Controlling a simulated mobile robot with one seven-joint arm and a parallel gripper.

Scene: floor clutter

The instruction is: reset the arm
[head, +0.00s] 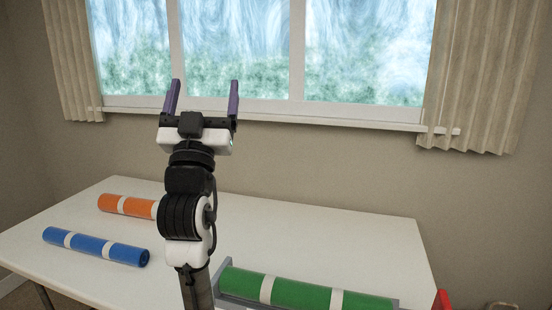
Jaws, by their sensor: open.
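My gripper (204,98) is raised above the table, in front of the wall and window. Its two purple fingers point up and stand wide apart, with nothing between them. My arm rises from the bottom of the head view and hides part of the table and one end of the orange roll.
A white table (330,238) holds an orange roll (112,204), a blue roll (98,246) and a green roll (303,293) in a grey holder (224,275). A red thing (442,299) shows at the lower right. A window (235,50) with curtains (480,70) is behind.

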